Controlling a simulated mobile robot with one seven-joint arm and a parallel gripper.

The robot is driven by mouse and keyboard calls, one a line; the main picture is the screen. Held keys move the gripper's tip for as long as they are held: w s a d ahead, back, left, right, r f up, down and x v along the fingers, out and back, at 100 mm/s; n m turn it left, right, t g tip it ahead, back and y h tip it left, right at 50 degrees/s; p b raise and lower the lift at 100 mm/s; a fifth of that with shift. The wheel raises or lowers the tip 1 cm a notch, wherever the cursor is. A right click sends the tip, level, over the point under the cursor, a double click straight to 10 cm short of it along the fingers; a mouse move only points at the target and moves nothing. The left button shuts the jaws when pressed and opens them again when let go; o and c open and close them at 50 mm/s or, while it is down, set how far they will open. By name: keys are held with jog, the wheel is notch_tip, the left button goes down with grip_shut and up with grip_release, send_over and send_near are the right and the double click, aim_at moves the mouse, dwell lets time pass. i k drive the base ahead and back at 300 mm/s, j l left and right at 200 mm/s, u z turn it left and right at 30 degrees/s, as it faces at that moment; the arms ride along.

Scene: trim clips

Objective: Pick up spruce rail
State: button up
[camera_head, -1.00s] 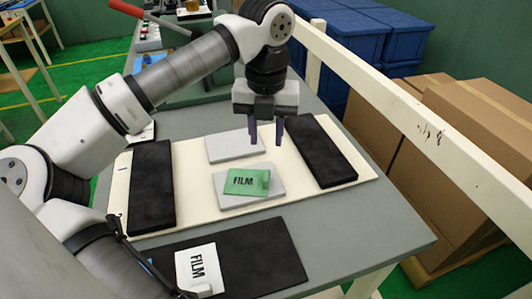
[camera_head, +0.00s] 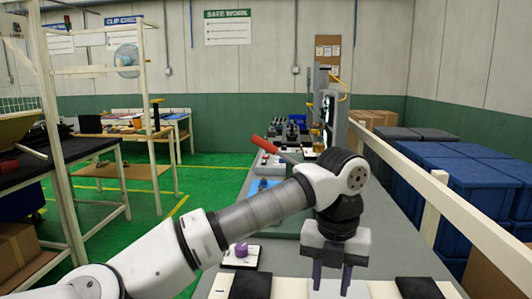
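My gripper (camera_head: 332,277) hangs pointing down over the near end of the grey table. Its two dark purple fingers are apart with a gap between them, and no held object shows. Below it, a cream board (camera_head: 292,288) is cut off by the bottom edge, with a light grey pad (camera_head: 326,291) behind the fingers. A black block (camera_head: 250,286) lies left of the fingers and another black block (camera_head: 418,289) lies right. I cannot pick out anything as the spruce rail for certain.
A white plate with a purple knob (camera_head: 241,250) sits left of my gripper. A red-handled lever (camera_head: 268,144) stands farther along the table. A cream guard rail (camera_head: 465,218) runs along the right, with blue bins (camera_head: 470,178) beyond. Green floor is open at left.

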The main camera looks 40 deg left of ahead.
aim_at(292, 129)
jog(key=u, duration=1.25)
